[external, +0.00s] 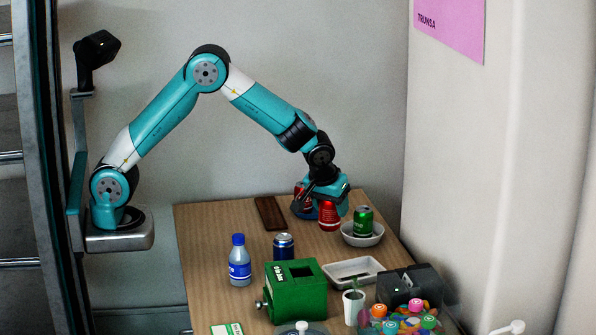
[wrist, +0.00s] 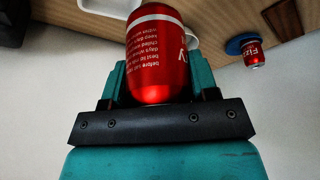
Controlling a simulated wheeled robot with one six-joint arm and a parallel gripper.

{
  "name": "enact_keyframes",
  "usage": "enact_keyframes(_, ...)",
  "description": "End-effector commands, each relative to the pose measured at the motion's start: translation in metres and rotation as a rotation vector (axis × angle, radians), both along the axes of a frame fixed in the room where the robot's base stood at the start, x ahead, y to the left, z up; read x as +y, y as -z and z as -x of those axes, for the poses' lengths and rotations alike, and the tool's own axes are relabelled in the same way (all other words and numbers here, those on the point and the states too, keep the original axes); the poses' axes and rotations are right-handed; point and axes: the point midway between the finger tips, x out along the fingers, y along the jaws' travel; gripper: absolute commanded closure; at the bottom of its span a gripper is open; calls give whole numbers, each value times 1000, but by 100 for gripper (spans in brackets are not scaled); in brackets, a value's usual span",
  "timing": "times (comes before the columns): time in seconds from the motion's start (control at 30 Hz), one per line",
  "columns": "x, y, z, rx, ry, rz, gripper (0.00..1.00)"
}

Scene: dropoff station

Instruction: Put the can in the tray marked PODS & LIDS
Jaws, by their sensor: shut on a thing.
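My gripper (external: 327,198) points down over the back right of the wooden table. It is shut on a red can with a white band (external: 329,217); the can also fills the top middle of the wrist view (wrist: 158,60), between the two teal fingers. I cannot tell whether the can touches the table. A shallow white tray (external: 336,281) lies nearer the front, with a small dark marking that is too small to read. No PODS & LIDS label is legible.
A green can (external: 363,221) stands in a white bowl (external: 362,241) beside the held can. A blue can (external: 283,246), bottle (external: 239,262), green box (external: 297,292), white cup (external: 353,306) and black machine (external: 412,286) stand nearer the front.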

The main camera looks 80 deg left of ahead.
Motion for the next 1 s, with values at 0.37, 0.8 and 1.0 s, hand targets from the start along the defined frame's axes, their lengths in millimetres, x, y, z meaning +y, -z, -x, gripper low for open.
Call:
enact_keyframes(0.37,-1,-83,-1,0,4,0,72)
enact_keyframes(0.8,-29,-76,-55,11,681,6,72)
enact_keyframes(1.0,-35,-50,-61,6,794,2,72)
